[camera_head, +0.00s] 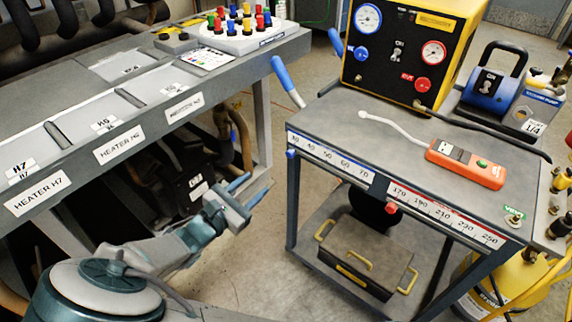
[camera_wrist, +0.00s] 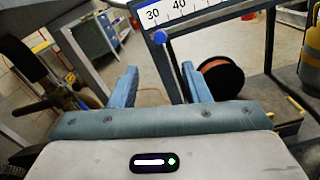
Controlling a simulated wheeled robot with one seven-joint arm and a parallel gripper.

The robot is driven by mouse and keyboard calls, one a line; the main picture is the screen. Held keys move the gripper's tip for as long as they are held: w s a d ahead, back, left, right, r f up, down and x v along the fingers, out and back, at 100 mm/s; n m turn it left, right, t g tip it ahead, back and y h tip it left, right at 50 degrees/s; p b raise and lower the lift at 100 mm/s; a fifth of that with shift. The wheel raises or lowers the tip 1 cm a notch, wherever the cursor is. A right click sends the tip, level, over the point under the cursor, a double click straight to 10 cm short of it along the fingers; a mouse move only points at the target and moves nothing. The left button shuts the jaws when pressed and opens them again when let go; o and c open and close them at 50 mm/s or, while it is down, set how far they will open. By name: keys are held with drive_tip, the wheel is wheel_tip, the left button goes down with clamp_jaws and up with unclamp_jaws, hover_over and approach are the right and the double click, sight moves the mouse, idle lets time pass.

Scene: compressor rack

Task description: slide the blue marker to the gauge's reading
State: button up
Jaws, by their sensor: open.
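The blue marker (camera_head: 291,153) is a small round knob at the left end of the blue scale strip (camera_head: 330,158) on the cart's front edge, near the 30 mark. It also shows in the wrist view (camera_wrist: 160,36), beyond the fingertips and just below the scale's 30. The blue-ringed gauge (camera_head: 367,18) is at the upper left of the yellow and black panel; its reading is too small to tell. My gripper (camera_head: 250,186) is to the left of the cart, lower than the marker and apart from it. Its blue fingers (camera_wrist: 160,82) are spread with nothing between them.
A red marker (camera_head: 391,208) is on the red scale strip (camera_head: 445,215) to the right. The cart top (camera_head: 350,115) holds an orange handheld device (camera_head: 465,163). A bench with heater labels (camera_head: 118,145) stands left, above my arm. Open floor lies between bench and cart.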

sight(288, 155)
drive_tip(key=b+x, duration=0.2)
drive_tip(key=x, duration=1.1)
drive_tip(key=shift+w+d, duration=0.15)
drive_tip(key=shift+w, duration=0.05)
clamp_jaws()
